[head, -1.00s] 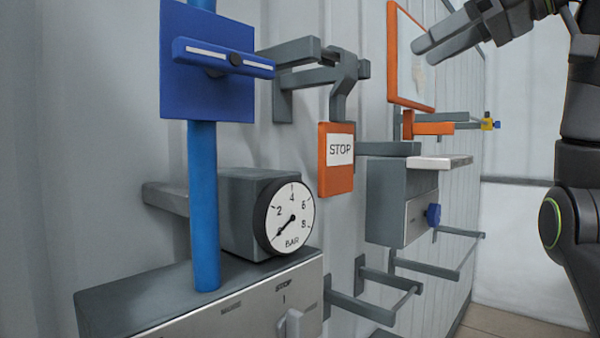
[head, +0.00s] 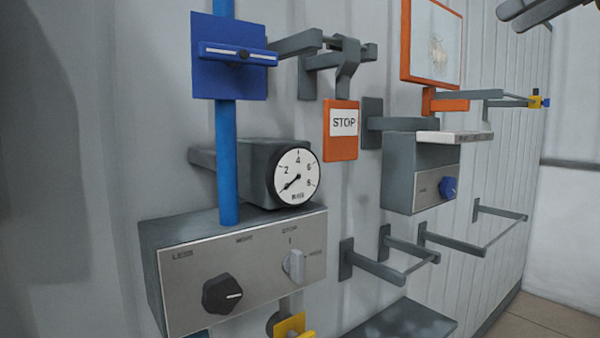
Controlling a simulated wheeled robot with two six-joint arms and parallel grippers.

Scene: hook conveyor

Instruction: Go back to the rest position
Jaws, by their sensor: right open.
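My right gripper (head: 516,16) shows only in part at the top right edge of the head view. Its dark fingers point left, apart and empty, in front of the upper wall and touching nothing. The rest of my right arm is almost wholly out of view. My left gripper is not in view.
A control box (head: 165,285) with a black knob (head: 221,294) and a grey switch (head: 294,265) is on the wall. A pressure gauge (head: 300,172), blue pipe (head: 226,165), orange STOP sign (head: 341,148), smaller blue-knob box (head: 400,180) and orange-framed panel (head: 404,45) surround it. Grey brackets (head: 385,268) jut out.

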